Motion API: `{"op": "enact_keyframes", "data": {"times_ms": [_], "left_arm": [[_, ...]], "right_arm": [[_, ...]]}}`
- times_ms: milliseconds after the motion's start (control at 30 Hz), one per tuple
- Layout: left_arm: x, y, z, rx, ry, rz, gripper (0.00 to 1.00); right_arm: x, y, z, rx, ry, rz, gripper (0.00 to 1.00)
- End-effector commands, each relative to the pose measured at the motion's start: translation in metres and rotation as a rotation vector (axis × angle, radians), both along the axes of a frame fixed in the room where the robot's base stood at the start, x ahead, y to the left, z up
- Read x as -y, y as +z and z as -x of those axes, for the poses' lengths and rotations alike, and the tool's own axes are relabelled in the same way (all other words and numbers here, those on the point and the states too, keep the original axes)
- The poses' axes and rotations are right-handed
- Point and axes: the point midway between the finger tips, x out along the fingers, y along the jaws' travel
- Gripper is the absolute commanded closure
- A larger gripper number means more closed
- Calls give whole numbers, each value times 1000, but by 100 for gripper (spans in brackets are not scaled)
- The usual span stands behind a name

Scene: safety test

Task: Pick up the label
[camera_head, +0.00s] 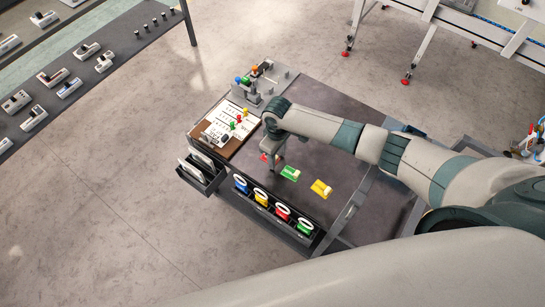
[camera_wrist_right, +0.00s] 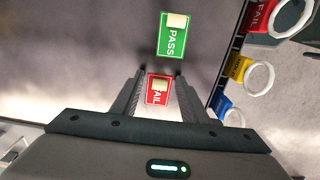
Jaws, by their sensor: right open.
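A red label (camera_head: 264,157) marked FAIL, partly covered, lies on the dark cart top below my right gripper. In the right wrist view the red label (camera_wrist_right: 157,90) shows between the two fingers. A green PASS label (camera_head: 290,173) lies beside it, and also shows beyond the fingertips in the right wrist view (camera_wrist_right: 172,35). A yellow label (camera_head: 321,188) lies further right. My right gripper (camera_head: 276,161) points down, open and empty; it also shows in the right wrist view (camera_wrist_right: 158,75). I cannot tell its exact height above the red label. My left gripper is not in view.
Coloured tags with white rings, such as a green one (camera_head: 304,228), hang along the cart's front edge. A brown board (camera_head: 238,147) with paper and coloured pegs and a grey fixture (camera_head: 279,84) stand left. The dark cart top (camera_head: 330,125) behind my arm is clear.

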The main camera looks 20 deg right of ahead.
Motion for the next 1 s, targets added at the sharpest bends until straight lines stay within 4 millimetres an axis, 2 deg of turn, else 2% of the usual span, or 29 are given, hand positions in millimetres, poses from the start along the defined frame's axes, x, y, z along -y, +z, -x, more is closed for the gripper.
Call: {"op": "enact_keyframes", "data": {"times_ms": [400, 433, 567, 600, 1000], "left_arm": [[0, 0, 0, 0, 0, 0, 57], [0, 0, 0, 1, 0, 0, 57], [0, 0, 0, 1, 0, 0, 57], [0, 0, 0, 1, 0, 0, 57], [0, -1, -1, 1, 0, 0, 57]], "right_arm": [[0, 0, 0, 0, 0, 0, 59], [0, 0, 0, 0, 0, 0, 64], [0, 0, 0, 1, 0, -1, 95], [0, 0, 0, 1, 0, -1, 100], [0, 1, 0, 1, 0, -1, 100]]}}
